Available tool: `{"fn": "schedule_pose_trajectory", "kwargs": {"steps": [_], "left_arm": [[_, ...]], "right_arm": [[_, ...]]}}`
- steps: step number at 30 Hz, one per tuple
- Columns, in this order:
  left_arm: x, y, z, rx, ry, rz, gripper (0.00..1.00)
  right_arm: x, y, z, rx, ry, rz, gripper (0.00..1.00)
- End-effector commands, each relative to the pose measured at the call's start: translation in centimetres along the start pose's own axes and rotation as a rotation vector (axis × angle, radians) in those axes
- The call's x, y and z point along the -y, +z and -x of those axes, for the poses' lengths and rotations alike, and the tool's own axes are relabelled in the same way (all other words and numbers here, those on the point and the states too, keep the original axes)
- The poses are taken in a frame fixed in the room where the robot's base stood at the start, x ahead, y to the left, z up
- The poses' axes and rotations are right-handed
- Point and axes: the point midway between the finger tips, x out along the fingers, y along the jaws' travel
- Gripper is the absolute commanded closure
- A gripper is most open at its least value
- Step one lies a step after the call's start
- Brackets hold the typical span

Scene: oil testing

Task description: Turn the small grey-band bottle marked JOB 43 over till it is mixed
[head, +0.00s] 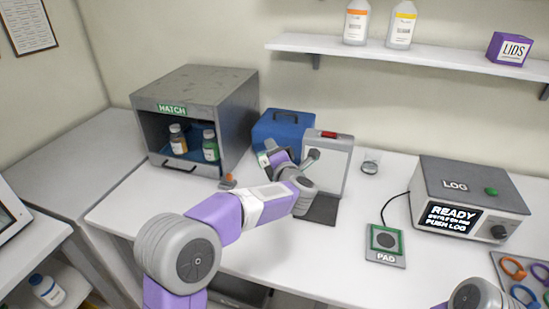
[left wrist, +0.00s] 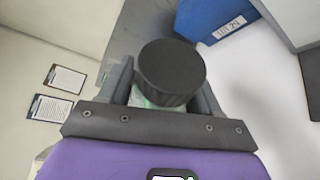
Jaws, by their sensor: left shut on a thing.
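My left gripper (head: 272,155) is raised over the middle of the bench, in front of the blue box. It is shut on a bottle with a ribbed black cap (left wrist: 170,72), seen from the cap end in the left wrist view. A little pale green of its body shows between the fingers (left wrist: 165,97). Its band and job mark are hidden, so I cannot tell whether it is JOB 43. My right gripper is out of view.
The grey hatch cabinet (head: 205,85) stands left of my gripper. The blue box (head: 285,125) and a pale panelled device (head: 335,160) are close behind it. A small glass (head: 371,162), the PAD (head: 386,258) and the LOG box (head: 470,185) stand to the right.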

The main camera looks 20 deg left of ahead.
Motion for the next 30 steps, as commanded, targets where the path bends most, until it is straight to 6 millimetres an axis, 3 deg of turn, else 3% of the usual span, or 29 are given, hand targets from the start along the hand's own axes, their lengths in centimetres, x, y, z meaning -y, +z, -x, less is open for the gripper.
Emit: {"fn": "schedule_pose_trajectory", "kwargs": {"steps": [8, 18, 27, 30], "left_arm": [[-0.1, 0.0, 0.0, 0.001, 0.013, -0.027, 0.68], [0.1, -0.1, 0.0, 0.001, 0.224, -0.536, 0.68], [-0.1, 0.0, 0.0, 0.0, 0.24, -0.574, 0.68], [0.2, -0.1, 0.0, 0.0, 0.282, -0.678, 0.68]], "right_arm": [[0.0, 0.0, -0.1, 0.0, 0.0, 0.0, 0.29], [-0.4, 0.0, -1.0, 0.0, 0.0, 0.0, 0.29], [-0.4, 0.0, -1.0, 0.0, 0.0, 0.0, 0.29], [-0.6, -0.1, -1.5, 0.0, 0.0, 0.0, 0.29]]}}
